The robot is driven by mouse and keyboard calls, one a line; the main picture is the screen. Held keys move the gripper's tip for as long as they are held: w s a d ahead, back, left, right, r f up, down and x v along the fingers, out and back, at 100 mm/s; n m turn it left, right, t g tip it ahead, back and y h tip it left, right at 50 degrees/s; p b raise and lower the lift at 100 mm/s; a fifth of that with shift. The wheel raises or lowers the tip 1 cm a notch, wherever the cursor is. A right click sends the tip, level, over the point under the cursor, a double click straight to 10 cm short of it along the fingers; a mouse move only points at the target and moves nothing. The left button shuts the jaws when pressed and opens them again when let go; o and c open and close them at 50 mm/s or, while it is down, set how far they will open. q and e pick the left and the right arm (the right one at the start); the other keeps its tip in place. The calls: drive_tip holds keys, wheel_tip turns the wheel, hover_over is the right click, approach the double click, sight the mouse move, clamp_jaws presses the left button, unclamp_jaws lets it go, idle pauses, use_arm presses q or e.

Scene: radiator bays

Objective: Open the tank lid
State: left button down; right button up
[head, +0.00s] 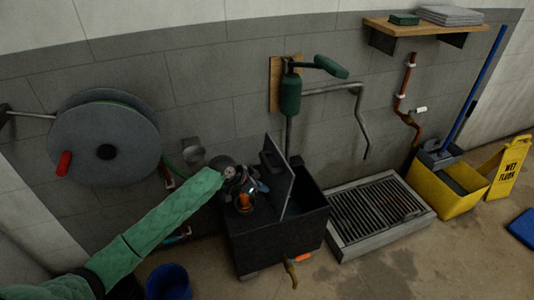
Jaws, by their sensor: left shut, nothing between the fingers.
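The tank (262,251) is a dark rectangular box on the floor against the wall. Its lid (279,174) is a dark panel that stands raised and steeply tilted above the tank. The tank's dark inside shows to the right of the lid. My left arm, in a green sleeve, comes in from the left. My left gripper (247,201) is shut and empty, over the left part of the tank, just left of the lid. I cannot tell whether it touches the lid. It hides part of the tank's top. My right gripper is out of view.
A green pump (291,94) hangs on the wall behind the tank. A floor grate (380,214) lies to the right, then a yellow mop bucket (446,187) and wet-floor sign (508,168). A hose reel (106,138) is at left, a blue bucket (169,282) below.

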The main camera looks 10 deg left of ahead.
use_arm(q)
drive_tip(key=m+p, duration=0.1)
drive_tip(key=p, duration=0.1)
approach(266, 160)
drive_tip(key=r, duration=0.2)
drive_tip(key=p+x, duration=0.1)
drive_tip(key=x, duration=0.7)
drive_tip(key=shift+w+d, duration=0.1)
drive_tip(key=shift+d, duration=0.05)
drive_tip(key=shift+p+x, duration=0.35)
drive_tip(key=shift+x, duration=0.45)
drive_tip(key=shift+w+d+f, duration=0.15)
drive_tip(key=shift+d+f, duration=0.05)
drive_tip(key=shift+f, duration=0.1)
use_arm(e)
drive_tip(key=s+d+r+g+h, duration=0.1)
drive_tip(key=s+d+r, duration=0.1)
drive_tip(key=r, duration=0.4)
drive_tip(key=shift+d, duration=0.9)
